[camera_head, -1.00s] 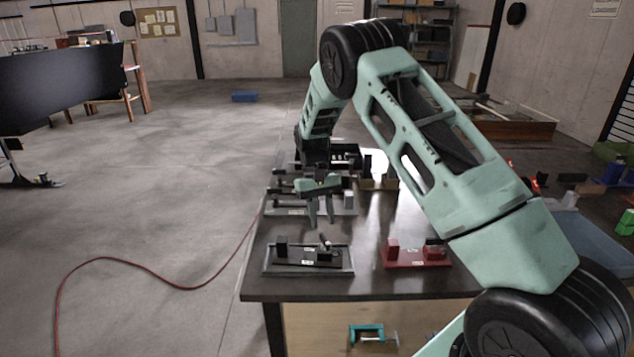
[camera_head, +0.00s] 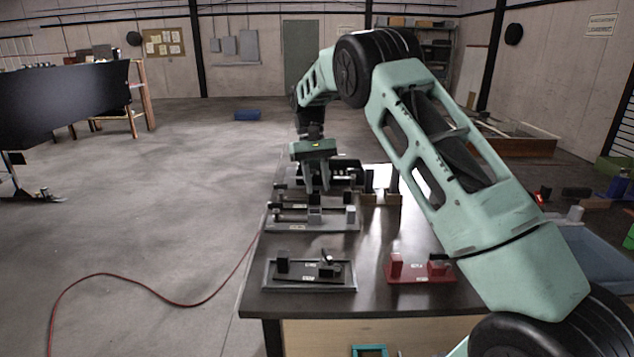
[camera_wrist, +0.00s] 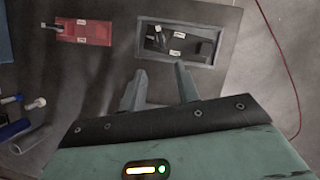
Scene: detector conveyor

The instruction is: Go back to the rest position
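My gripper (camera_head: 316,180) hangs from my raised arm over the left part of the dark table (camera_head: 376,243), fingers pointing down. In the wrist view my gripper (camera_wrist: 158,88) shows two grey fingers standing apart with nothing between them, so it is open and empty. The gripper is above the table, near the row of fixtures at the back.
A grey tray (camera_head: 268,287) with dark parts sits at the table's front left. A red fixture (camera_head: 420,269) stands to its right. A longer grey fixture (camera_head: 290,224) lies behind. A red cable (camera_head: 131,276) runs over the open floor at left.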

